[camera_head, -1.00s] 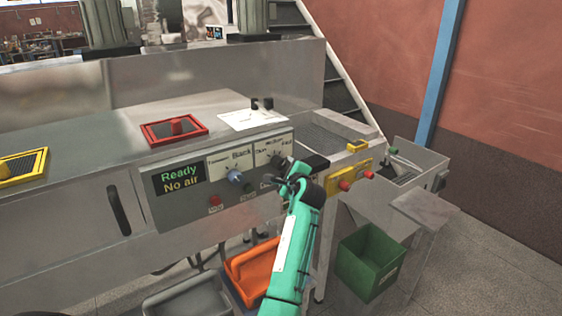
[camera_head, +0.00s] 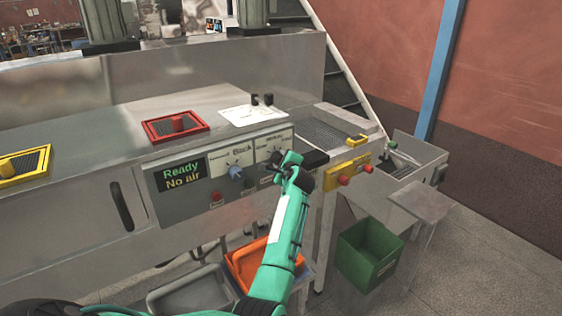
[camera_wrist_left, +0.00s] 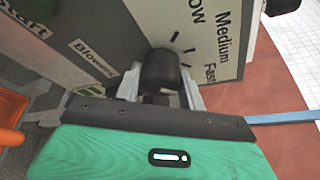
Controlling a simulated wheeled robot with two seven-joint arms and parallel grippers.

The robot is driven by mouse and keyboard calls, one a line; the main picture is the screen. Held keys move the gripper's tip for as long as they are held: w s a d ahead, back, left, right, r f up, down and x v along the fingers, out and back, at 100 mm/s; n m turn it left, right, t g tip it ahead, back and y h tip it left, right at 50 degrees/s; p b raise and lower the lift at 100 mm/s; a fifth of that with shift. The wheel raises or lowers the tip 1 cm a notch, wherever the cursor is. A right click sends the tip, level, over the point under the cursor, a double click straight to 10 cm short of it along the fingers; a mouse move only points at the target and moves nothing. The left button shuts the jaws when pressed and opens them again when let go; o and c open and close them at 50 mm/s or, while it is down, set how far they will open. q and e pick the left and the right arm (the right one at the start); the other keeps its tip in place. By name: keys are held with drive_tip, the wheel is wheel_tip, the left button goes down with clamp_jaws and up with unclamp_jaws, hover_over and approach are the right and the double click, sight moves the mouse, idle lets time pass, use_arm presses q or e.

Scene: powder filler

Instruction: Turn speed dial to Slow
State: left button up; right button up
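The speed dial is a black knob (camera_wrist_left: 160,70) on the machine's front panel, seen in the left wrist view. Its label plate (camera_wrist_left: 222,35) shows "Medium", "Fast" and a partly covered word ending in "ow". My left gripper (camera_wrist_left: 163,85) has its fingers apart, one on each side of the knob. Narrow gaps seem to show, but contact is hard to judge. In the head view my left gripper (camera_head: 284,167) is at the panel's right part and largely hides the dial. The knob's pointer direction is unclear. My right gripper is not in view.
A display (camera_head: 181,175) reads "Ready No air". A grey-blue knob (camera_head: 236,172) and a red button (camera_head: 216,196) are left of my gripper. A yellow box with red buttons (camera_head: 344,180) is close on the right. Orange (camera_head: 248,258) and green bins (camera_head: 368,252) stand below.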

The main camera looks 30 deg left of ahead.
use_arm(q)
drive_tip(key=c, duration=0.5)
